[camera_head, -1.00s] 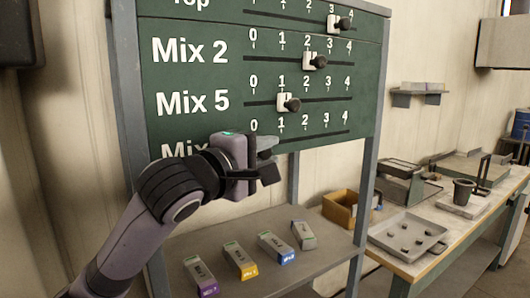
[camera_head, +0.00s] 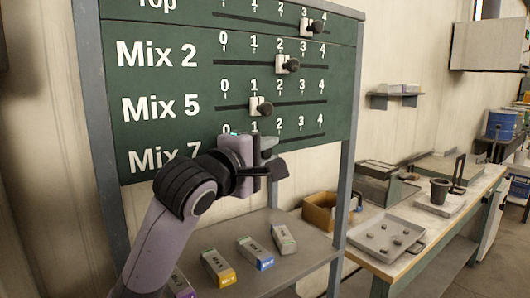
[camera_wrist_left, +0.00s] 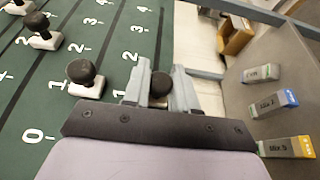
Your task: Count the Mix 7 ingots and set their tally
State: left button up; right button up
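The green tally board (camera_head: 170,80) has rows Top, Mix 2, Mix 5 and Mix 7. My left gripper (camera_head: 258,158) is at the Mix 7 row, under its 1. In the left wrist view the gripper's fingers (camera_wrist_left: 160,92) are shut around the dark Mix 7 knob (camera_wrist_left: 160,84), near 1; the head view hides that knob. On the shelf lie a purple-ended ingot (camera_head: 179,284), a yellow one (camera_head: 218,267), a blue one (camera_head: 255,252) and a grey-green one (camera_head: 284,239). Their small labels are hard to read. My right gripper is out of view.
The ingots lie on a grey shelf (camera_head: 318,246) below the board, between the rack's posts.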

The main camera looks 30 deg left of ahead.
aim_at(263, 154)
pick_arm(q)
jog(key=o, duration=0.4)
jog(key=shift+c, duration=0.2)
jog(key=shift+s, duration=0.1)
jog(key=shift+s+b, duration=0.6)
jog(key=shift+s, duration=2.9)
jog(key=w+d+f+m+g, duration=0.1)
jog(key=f+m, duration=0.2)
jog(key=f, duration=0.7)
jog(key=w+d+f+m+g+h, duration=0.15)
jog(key=f+m, duration=0.25)
jog(key=f, duration=0.5)
jog(key=w+d+f+m+g, duration=0.1)
jog(key=f+m+g, duration=0.15)
jog(key=f, duration=0.75)
jog(key=s+d+f+m+g, duration=0.1)
jog(key=s+d+f+m, duration=0.1)
jog(key=s+f+m, duration=0.3)
jog(key=s+d+f+m+g, duration=0.1)
jog(key=s+f+m, duration=0.5)
jog(key=s+f, duration=0.8)
notch_tip(263, 154, down, 6)
jog(key=shift+d+r+h, duration=0.1)
jog(key=shift+d+h, duration=0.25)
jog(key=shift+d, duration=0.5)
